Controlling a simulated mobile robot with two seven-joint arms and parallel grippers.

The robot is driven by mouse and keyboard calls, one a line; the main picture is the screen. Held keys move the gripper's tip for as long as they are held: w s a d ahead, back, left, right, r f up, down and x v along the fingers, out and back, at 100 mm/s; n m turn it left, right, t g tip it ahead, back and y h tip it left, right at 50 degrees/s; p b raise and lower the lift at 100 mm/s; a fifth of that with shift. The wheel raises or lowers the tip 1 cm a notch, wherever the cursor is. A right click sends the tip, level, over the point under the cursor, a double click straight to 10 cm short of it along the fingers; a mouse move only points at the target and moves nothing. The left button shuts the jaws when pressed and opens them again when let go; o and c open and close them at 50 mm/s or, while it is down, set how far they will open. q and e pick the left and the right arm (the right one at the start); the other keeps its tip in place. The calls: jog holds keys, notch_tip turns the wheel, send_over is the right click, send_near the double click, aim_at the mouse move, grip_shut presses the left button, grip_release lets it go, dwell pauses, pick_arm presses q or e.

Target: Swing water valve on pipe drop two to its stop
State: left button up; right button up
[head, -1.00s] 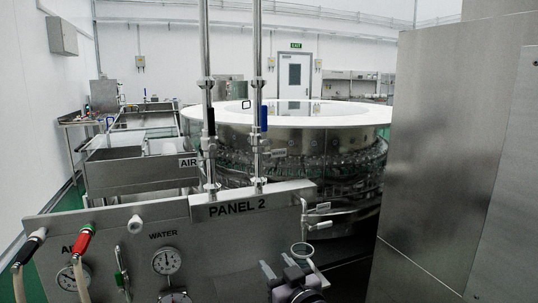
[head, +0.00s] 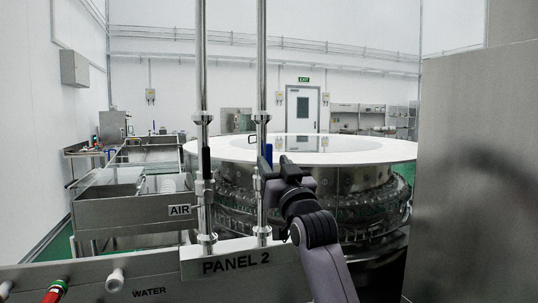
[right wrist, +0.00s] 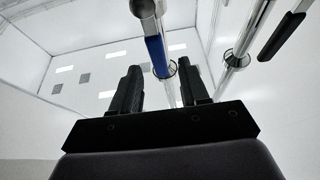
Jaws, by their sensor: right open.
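Two vertical steel pipes rise behind the PANEL 2 plate (head: 236,262). The right pipe (head: 262,75) carries a valve with a blue handle (head: 268,152), which stands upright along the pipe. My right gripper (head: 272,168) is at that handle and hides its lower part and some of the valve body. In the right wrist view, the right gripper (right wrist: 161,82) is open, and the blue handle (right wrist: 157,56) shows between and beyond its fingers; I cannot tell whether they touch. The WATER tag on this pipe is hidden. My left gripper is not in view.
The left pipe (head: 201,75) has a black valve handle (head: 206,160) and an AIR tag (head: 179,210), close beside the right pipe. The round washer (head: 350,180) stands behind. A large steel cabinet (head: 470,170) blocks the right side.

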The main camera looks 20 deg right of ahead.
aim_at(270, 158)
jog(key=shift+p+x, duration=0.4)
jog(key=shift+x, duration=1.75)
jog(key=shift+f, duration=0.1)
jog(key=shift+c, duration=0.3)
grip_shut()
